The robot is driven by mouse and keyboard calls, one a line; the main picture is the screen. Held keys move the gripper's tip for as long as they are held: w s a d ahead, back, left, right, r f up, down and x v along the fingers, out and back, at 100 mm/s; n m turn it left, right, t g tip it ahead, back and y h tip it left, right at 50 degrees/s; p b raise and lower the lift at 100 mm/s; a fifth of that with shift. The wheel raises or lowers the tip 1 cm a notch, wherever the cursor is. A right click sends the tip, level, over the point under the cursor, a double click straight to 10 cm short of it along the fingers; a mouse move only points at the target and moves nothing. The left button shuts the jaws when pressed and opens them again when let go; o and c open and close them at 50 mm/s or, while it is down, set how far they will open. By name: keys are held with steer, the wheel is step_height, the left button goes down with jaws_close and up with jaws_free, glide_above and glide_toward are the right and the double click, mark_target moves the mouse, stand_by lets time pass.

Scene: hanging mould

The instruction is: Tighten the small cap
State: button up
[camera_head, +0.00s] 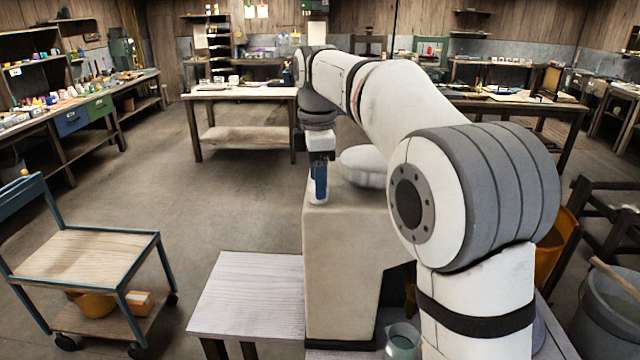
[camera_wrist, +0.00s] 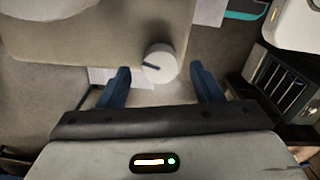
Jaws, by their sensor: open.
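The small cap (camera_wrist: 160,63) is a white round knob with a dark line across its top, at the edge of a beige block in the wrist view. In the head view a white piece (camera_head: 317,198) shows below the fingers at the block's near left corner, most likely this cap. My gripper (camera_head: 319,178) points down over it. In the wrist view its two blue fingers are open, one on each side of the cap, with gaps between. I cannot tell whether the fingertips reach down to the cap's height.
The beige block (camera_head: 340,260) bears a large white rounded piece (camera_head: 362,168) just right of my gripper. A pale wooden table (camera_head: 250,290) stands front left, a wooden cart (camera_head: 85,255) further left. A glass jug (camera_head: 402,342) and grey bucket (camera_head: 610,300) are on the right. Floor at left is partly clear.

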steer(key=shift+f, duration=0.9)
steer(key=shift+c, duration=0.3)
steer(key=c, duration=0.9)
